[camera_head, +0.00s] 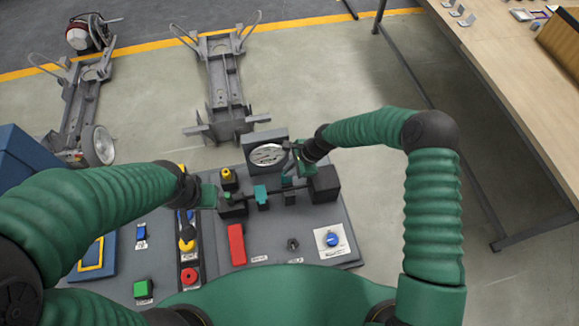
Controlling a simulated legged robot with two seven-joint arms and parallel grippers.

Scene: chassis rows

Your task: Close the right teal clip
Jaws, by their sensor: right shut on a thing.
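The right teal clip (288,184) sits on a dark bar on the grey panel, near the black block at the bar's right end. My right gripper (290,166) is right at this clip, shut on it, and partly hides it. Whether the clip is open or closed is too small to tell. The left teal clip (261,194) sits on the same bar further left. My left gripper (207,196) is near the bar's left end, by a black block. Its fingers are too small and covered to read.
The grey panel (275,225) carries a round gauge (267,155), a red block (236,244), a blue knob (332,239), a red button (189,275) and a green button (142,289). A metal chassis (224,80) stands behind. A wooden table (520,75) is at right.

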